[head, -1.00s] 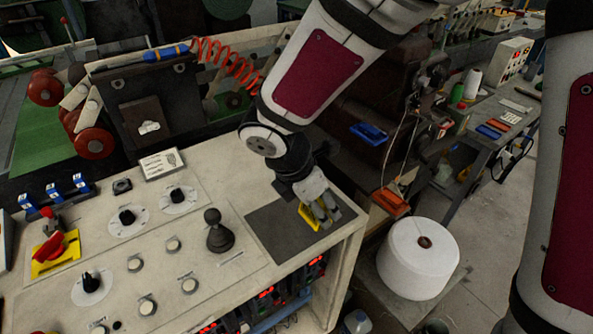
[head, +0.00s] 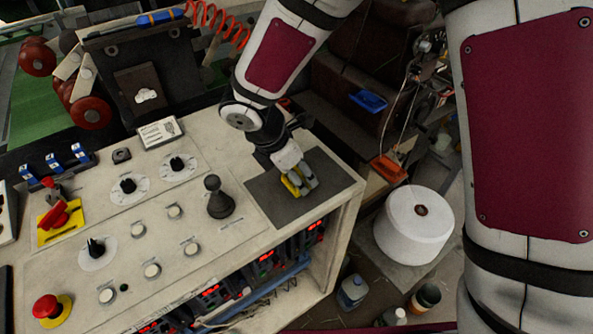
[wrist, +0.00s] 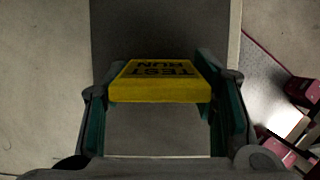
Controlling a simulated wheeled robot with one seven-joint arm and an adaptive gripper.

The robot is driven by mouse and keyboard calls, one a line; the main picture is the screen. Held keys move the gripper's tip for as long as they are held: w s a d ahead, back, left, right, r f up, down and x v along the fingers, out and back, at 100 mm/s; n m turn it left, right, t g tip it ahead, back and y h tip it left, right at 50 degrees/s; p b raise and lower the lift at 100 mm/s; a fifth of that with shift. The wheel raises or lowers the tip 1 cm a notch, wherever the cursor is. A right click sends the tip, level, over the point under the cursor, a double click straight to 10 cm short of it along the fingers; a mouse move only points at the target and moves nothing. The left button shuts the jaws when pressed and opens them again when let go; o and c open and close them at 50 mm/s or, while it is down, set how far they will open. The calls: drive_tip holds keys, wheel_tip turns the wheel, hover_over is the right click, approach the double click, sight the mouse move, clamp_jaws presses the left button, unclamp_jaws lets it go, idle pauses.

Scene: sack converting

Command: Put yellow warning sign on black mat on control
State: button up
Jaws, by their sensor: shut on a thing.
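The yellow warning sign (wrist: 160,88) reads "TEST RUN" and sits between the two fingers of my gripper (wrist: 163,95) in the wrist view. My gripper is shut on it. In the head view my gripper (head: 300,184) is over the black mat (head: 330,185), and a yellow edge of the sign (head: 290,187) shows beside the fingers. The mat lies flat on the right end of the pale control desk (head: 225,245). In the wrist view the mat (wrist: 160,40) extends beyond the sign. I cannot tell whether the sign touches the mat.
A black joystick (head: 217,198) stands left of the mat. Knobs and buttons, including a red emergency button (head: 47,307), cover the desk further left. The desk's edge drops off right of the mat. A white thread cone (head: 414,225) stands beyond it.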

drive_tip(key=o, duration=1.2)
drive_tip(key=shift+f, duration=0.1)
drive_tip(key=v, duration=1.2)
drive_tip(key=s+d+r+m, duration=0.2)
drive_tip(key=d+r+m, duration=0.25)
drive_tip(key=d, duration=0.25)
drive_tip(key=s+d+r+m, duration=0.3)
drive_tip(key=d+r+m, duration=0.1)
drive_tip(key=d+m, duration=0.25)
drive_tip(key=shift+s+d+r+m+t+y, duration=0.55)
drive_tip(key=shift+s+d+m, duration=0.9)
drive_tip(key=shift+s+m, duration=0.65)
drive_tip(key=shift+s+d+r+m+t+y, duration=0.3)
drive_tip(key=shift+s+d+r+m+y, duration=0.3)
drive_tip(key=shift+s+d+m, duration=1.45)
drive_tip(key=shift+s+d+r+m+t+y, duration=0.45)
drive_tip(key=shift+s+d+m+y, duration=0.65)
drive_tip(key=shift+m, duration=1.65)
drive_tip(key=shift+s+a+h, duration=0.2)
drive_tip(key=shift+s+h, duration=0.05)
drive_tip(key=shift+h, duration=0.1)
